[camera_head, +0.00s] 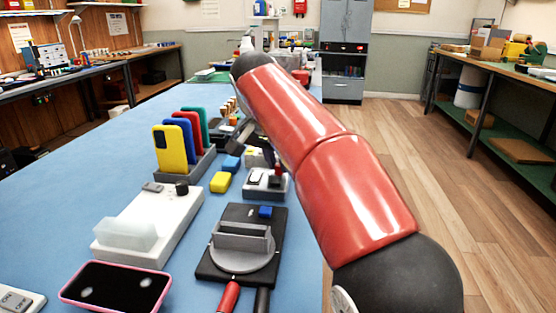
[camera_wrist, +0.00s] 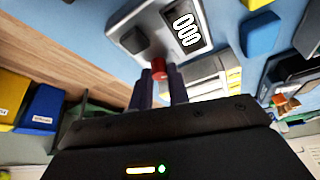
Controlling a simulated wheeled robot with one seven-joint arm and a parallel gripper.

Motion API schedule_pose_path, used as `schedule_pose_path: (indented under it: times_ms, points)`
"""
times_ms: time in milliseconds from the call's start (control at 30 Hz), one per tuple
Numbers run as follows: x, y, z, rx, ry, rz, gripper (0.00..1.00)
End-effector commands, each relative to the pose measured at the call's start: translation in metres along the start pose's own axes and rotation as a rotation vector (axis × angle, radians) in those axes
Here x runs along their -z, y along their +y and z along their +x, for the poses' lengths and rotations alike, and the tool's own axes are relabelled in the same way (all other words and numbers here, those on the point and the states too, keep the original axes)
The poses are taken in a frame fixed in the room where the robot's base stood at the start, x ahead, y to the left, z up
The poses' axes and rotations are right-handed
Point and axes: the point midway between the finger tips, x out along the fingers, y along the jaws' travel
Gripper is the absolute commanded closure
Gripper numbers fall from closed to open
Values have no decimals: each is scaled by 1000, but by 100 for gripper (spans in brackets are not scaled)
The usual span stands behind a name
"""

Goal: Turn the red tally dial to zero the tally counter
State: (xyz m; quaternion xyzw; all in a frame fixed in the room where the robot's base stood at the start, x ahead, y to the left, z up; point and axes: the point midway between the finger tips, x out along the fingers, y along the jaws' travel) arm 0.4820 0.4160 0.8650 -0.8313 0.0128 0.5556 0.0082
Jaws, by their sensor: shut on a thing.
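The red tally dial (camera_wrist: 158,68) is at the edge of the grey tally counter in the wrist view. My gripper (camera_wrist: 160,78) is shut on the dial, with one dark finger on each side of it. The tally counter (camera_wrist: 140,18) has a dark display (camera_wrist: 186,27) that appears to read 000, and a dark square button (camera_wrist: 134,40). In the head view the counter (camera_head: 255,194) stands on the blue bench beside my red arm, and the red dial (camera_head: 278,168) shows at its back right. My fingers are not clear there.
A rack (camera_head: 190,166) of coloured phones stands left of the counter, with a yellow block (camera_head: 220,182) and a blue block (camera_head: 231,163) between. In front are a black fixture (camera_head: 274,225), a white device (camera_head: 160,218) and a pink-edged phone (camera_head: 116,286).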

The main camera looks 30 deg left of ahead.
Motion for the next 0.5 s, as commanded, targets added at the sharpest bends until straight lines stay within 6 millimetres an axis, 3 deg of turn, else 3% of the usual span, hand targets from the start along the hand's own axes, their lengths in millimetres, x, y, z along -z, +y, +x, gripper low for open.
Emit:
schedule_pose_path:
  times_ms: [500]
  points:
    - [1, -1, -1, -41, 3, 107, 100]
